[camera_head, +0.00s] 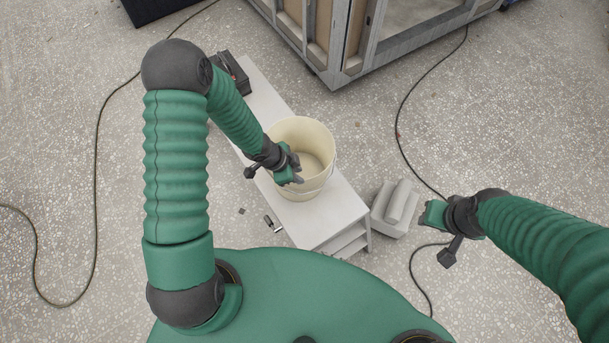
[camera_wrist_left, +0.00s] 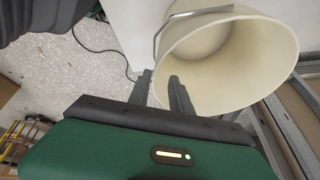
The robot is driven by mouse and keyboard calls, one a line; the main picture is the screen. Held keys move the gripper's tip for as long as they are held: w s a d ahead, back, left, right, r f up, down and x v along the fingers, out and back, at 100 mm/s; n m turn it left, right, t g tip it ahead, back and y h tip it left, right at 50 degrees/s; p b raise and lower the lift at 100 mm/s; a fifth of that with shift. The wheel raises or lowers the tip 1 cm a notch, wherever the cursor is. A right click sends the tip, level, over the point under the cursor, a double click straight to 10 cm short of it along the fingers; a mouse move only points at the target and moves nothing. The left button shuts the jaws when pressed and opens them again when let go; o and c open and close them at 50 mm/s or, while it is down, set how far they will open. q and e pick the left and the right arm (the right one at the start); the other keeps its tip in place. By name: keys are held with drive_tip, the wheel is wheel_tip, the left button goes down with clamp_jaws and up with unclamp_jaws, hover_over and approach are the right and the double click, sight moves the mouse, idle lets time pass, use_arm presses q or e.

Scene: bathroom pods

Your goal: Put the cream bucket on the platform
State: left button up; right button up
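The cream bucket (camera_head: 318,183) stands upright and looks empty on a long white bench-like platform (camera_head: 335,211), near its front end. My left gripper (camera_head: 292,172) is at the bucket's left rim in the head view. In the left wrist view, the bucket (camera_wrist_left: 235,75) opens toward the camera with its metal handle at the rim. The left fingers (camera_wrist_left: 162,82) are apart, at the rim's lower left edge; I cannot tell whether they touch it. My right gripper (camera_head: 432,214) is right of the platform, away from the bucket; its finger opening is unclear.
A dark toolbox (camera_head: 231,77) sits at the platform's far end. A framed pod (camera_head: 345,45) stands behind. Black cables (camera_head: 403,105) cross the speckled floor. Small items (camera_head: 271,222) lie left of the platform.

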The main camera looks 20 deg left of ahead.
use_arm(q)
drive_tip(key=s+a+r+n+y, duration=0.1)
drive_tip(key=a+r+n+y, duration=0.3)
drive_tip(key=r, duration=0.6)
drive_tip(key=s+r+n, duration=0.8)
drive_tip(key=s+r, duration=0.1)
drive_tip(key=r, duration=0.1)
drive_tip(key=shift+d+r+p, duration=0.3)
drive_tip(key=shift+p, duration=0.1)
drive_tip(key=shift+s, duration=0.1)
drive_tip(key=shift+d, duration=0.3)
drive_tip(key=shift+a, duration=0.15)
